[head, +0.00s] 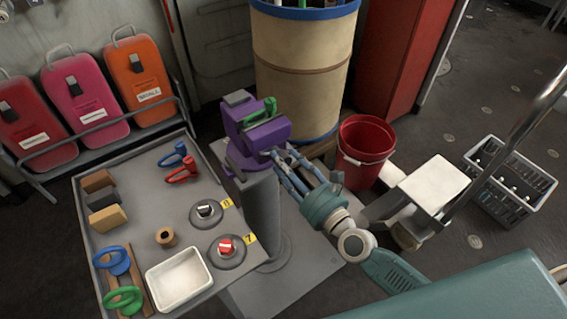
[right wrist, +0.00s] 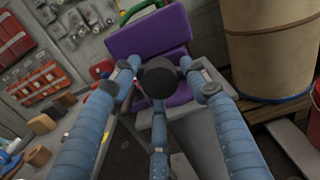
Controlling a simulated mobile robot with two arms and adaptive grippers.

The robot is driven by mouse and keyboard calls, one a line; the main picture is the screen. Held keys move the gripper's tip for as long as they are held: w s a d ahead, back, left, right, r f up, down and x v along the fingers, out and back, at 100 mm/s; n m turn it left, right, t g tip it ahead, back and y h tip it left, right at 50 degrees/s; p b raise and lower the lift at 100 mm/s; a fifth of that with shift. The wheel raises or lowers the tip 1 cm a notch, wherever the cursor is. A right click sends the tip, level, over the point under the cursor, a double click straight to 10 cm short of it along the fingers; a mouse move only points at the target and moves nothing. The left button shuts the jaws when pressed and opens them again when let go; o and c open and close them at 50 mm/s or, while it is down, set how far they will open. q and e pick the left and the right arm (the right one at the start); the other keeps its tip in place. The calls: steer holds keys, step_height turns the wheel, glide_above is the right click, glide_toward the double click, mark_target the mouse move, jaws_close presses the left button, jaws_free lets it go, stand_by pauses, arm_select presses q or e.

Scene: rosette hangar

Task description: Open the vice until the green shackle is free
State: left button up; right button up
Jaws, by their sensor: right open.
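The purple vice (head: 258,135) stands on a grey pedestal (head: 258,210); it also fills the upper middle of the right wrist view (right wrist: 150,40). The green shackle (head: 262,110) sits at the top of the vice, between its jaws as far as I can see; part of it shows in the right wrist view (right wrist: 140,9). My right gripper (head: 283,160) is open at the front of the vice. In the right wrist view its blue fingers stand spread around a dark round knob (right wrist: 158,77) on the vice front. I cannot tell whether they touch it. My left gripper is out of view.
A grey bench (head: 205,170) left of the vice holds red and blue shackles, blocks, rings, two dials and a white tray (head: 180,284). A tan drum (head: 303,75) and a red bucket (head: 364,150) stand close behind and right. A grey crate (head: 510,180) is farther right.

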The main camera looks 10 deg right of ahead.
steer(key=m, duration=1.3)
steer(key=shift+r, duration=0.2)
steer(key=m+p, duration=0.1)
steer(key=m, duration=0.2)
steer(key=m+p, duration=0.2)
steer(key=m, duration=0.1)
steer(key=m+p, duration=0.2)
steer(key=m, duration=0.1)
steer(key=shift+r, duration=0.25)
steer(key=m, duration=0.1)
steer(key=m+p, duration=0.1)
steer(key=shift+f+m, duration=0.25)
steer(key=shift+m, duration=0.15)
steer(key=m+p, duration=0.2)
steer(key=m, duration=0.1)
steer(key=shift+r, duration=0.1)
steer(key=shift+f+m+p, duration=0.3)
steer(key=shift+m, duration=0.1)
